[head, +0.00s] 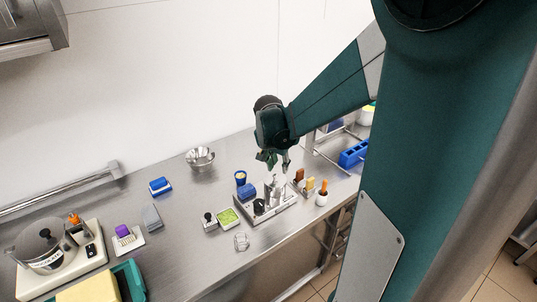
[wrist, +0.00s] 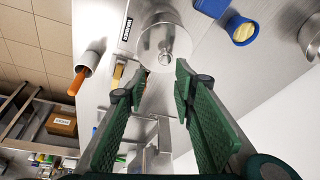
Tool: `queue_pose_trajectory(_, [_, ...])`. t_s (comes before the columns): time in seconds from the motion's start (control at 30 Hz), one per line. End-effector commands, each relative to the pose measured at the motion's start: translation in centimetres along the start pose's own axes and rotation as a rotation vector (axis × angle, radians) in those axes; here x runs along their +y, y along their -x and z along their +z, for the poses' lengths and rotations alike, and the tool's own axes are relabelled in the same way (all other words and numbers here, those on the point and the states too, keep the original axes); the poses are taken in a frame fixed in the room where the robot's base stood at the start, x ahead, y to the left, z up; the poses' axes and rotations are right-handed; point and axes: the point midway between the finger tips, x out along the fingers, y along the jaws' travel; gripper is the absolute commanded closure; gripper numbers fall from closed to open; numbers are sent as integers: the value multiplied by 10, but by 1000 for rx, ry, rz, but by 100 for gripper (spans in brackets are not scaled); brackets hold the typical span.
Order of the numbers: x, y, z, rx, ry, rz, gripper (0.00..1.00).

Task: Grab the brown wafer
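The brown wafer appears to be the small upright brown piece (head: 299,175) on the steel counter, just right of the metal tray in the head view. A yellow-tan piece (head: 310,184) stands close beside it; a tan piece also shows in the wrist view (wrist: 118,73), left of the left finger. I cannot clearly make out the brown piece in the wrist view. My gripper (head: 273,160) hangs above the counter, up and left of the brown piece. In the wrist view its two green fingers (wrist: 160,80) are spread apart with nothing held between them.
A metal tray (head: 250,220) with metal parts stands below my gripper. A white cup (head: 321,200) with an orange handle is right of the wafers. A blue cup (head: 240,176), steel bowl (head: 200,158) and blue rack (head: 354,153) are around.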

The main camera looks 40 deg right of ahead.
Motion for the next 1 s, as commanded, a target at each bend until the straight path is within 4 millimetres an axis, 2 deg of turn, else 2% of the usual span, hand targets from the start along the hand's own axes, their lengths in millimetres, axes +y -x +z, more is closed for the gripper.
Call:
queue_pose_trajectory(0.1, [3,-7,-18,-3,-58,27,73])
queue_pose_trajectory(0.53, [24,-45,-70,-8,-271,125,73])
queue_pose_trajectory(0.7, [31,-58,-81,-9,-328,151,73])
queue_pose_trajectory(1.0, [35,-64,-85,-8,-353,162,73])
